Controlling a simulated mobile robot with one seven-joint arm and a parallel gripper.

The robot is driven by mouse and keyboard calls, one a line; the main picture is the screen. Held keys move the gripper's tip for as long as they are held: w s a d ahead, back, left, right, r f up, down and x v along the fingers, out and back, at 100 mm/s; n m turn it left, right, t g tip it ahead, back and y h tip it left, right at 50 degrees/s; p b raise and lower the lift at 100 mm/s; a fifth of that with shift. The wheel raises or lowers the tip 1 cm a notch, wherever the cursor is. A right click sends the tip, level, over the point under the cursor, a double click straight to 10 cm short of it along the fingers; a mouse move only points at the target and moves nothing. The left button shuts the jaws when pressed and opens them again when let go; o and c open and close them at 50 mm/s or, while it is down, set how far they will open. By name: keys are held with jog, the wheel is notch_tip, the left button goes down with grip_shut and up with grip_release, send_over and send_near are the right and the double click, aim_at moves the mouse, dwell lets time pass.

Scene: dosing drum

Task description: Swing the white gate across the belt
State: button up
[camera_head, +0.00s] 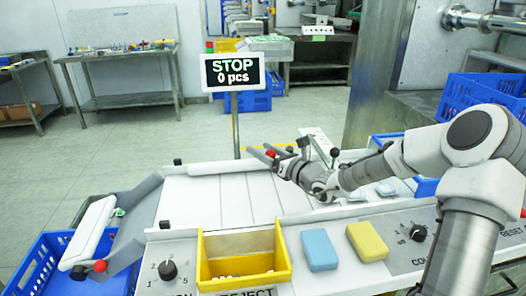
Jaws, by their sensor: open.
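The white belt (235,195) runs from left to right across the bench. A long white bar with rounded ends, which looks like the white gate (93,232), stands at the belt's left end, over the blue crate. It points along the bench's depth, and a red knob (100,266) sits at its near end. My gripper (275,158) reaches in from the right, over the right part of the belt, far from that bar. Its jaws are open and look empty. A second red ball (270,153) shows close to the fingertips; I cannot tell whether they touch.
A yellow bin (242,257) with small white pieces, a blue block (319,249) and a yellow block (367,241) stand in front of the belt. A sign (233,75) on a post behind reads "STOP 0 pcs". A black-knobbed lever (335,153) is near my gripper. A blue crate (35,265) is at left.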

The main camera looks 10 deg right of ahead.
grip_shut()
dwell(1.3)
